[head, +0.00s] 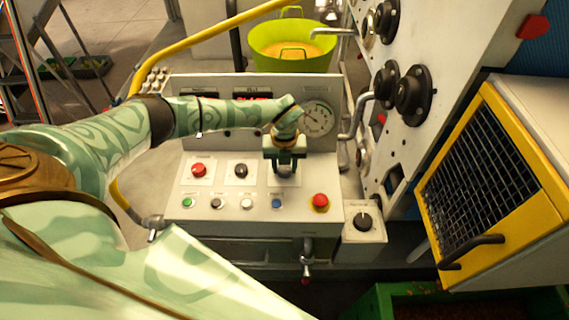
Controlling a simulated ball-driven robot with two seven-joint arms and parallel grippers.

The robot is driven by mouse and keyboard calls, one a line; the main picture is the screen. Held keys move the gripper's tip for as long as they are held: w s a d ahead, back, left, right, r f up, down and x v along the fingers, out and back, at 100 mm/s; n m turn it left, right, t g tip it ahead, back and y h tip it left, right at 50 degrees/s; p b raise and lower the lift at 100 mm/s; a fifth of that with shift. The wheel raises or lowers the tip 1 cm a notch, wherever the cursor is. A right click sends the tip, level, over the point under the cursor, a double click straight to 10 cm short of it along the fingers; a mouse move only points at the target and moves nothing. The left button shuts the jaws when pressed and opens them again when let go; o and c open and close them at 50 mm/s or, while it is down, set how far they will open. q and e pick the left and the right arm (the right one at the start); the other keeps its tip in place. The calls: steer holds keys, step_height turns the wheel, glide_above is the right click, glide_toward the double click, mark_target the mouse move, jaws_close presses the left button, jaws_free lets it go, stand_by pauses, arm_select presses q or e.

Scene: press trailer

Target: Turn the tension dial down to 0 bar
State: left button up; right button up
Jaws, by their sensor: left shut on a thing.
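My left arm reaches in from the left across the control console (250,235). My left gripper (284,172) points down at the console's sloped panel and is shut on a dial there, mostly hidden by the gripper. A round white gauge (318,118) stands just behind and to the right of the gripper; its reading is too small to tell. A red digital display (254,96) is partly covered by my arm. Another black knob (240,171) sits to the left of the gripper. My right gripper is not in view.
Red push buttons (199,170) (320,201) and several small coloured buttons lie around the gripper. A separate box with a black knob (362,221) is at the right. A yellow-framed mesh guard (490,170) stands further right. A lime tub (292,45) is behind.

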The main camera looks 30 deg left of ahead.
mark_target(284, 168)
arm_select(q)
steer(key=shift+w+r, duration=0.1)
stand_by(0.4)
steer(key=o, duration=1)
step_height(284, 168, up, 16)
steer(key=shift+r+b, duration=0.1)
steer(key=shift+b, duration=0.5)
